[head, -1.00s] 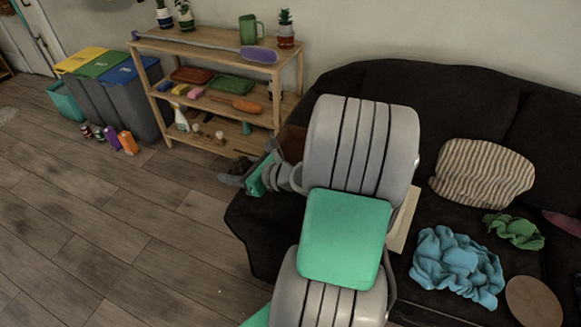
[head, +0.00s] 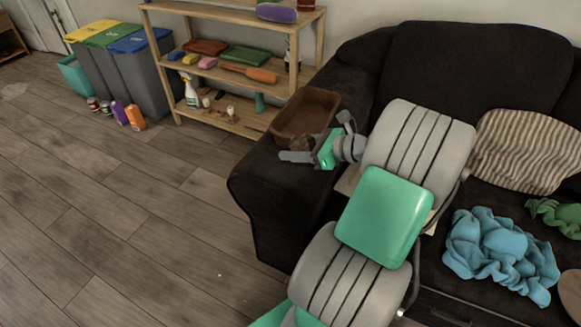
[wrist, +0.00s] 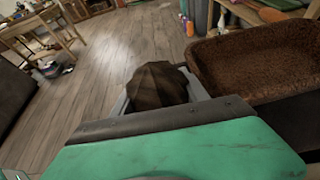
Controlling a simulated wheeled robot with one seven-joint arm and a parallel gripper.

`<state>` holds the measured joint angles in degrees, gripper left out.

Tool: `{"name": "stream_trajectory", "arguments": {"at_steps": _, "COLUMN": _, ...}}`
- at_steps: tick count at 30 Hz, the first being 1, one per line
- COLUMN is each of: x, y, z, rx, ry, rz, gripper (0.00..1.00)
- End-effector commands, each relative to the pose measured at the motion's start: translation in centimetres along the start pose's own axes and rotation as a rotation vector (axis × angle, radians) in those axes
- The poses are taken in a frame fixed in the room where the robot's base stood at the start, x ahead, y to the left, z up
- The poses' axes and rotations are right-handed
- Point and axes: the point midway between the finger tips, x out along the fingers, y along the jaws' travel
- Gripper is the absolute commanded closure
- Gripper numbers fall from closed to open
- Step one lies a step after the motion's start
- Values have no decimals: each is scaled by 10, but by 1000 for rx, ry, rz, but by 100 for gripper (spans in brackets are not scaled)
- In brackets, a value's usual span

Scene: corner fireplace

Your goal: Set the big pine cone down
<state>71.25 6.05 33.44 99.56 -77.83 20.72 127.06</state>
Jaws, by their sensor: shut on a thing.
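The big pine cone (wrist: 157,86) is a dark brown, scaly lump between the two grey fingers of my gripper (wrist: 160,92) in the wrist view. My gripper (head: 314,142) is shut on it. In the head view the cone is small and dark, partly hidden by the fingers. The gripper is over the sofa's left armrest, at the near side of a brown rectangular tray (head: 308,115). The tray also shows to the right of the cone in the wrist view (wrist: 255,58). The cone appears outside the tray, beside its rim; I cannot tell whether it touches the armrest.
The dark sofa (head: 262,190) holds a striped cushion (head: 525,150), a blue cloth (head: 500,252) and a green cloth (head: 555,213). A wooden shelf (head: 225,122) with several items stands behind the armrest. Bins (head: 150,85) and bottles are at the left. Open floor lies left of the sofa.

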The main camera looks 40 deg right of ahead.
Motion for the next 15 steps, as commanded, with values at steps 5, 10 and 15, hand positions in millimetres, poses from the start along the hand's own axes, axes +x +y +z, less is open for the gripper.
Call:
{"name": "stream_trajectory", "arguments": {"at_steps": 5, "x": 22, "y": -7, "z": -14, "rx": -1, "ry": 0, "rz": 1, "gripper": 88}}
{"name": "stream_trajectory", "arguments": {"at_steps": 10, "x": 40, "y": -10, "z": -40, "rx": 0, "ry": 0, "rz": 0, "gripper": 88}}
{"name": "stream_trajectory", "arguments": {"at_steps": 15, "x": 41, "y": -10, "z": -45, "rx": -2, "ry": 0, "rz": -2, "gripper": 88}}
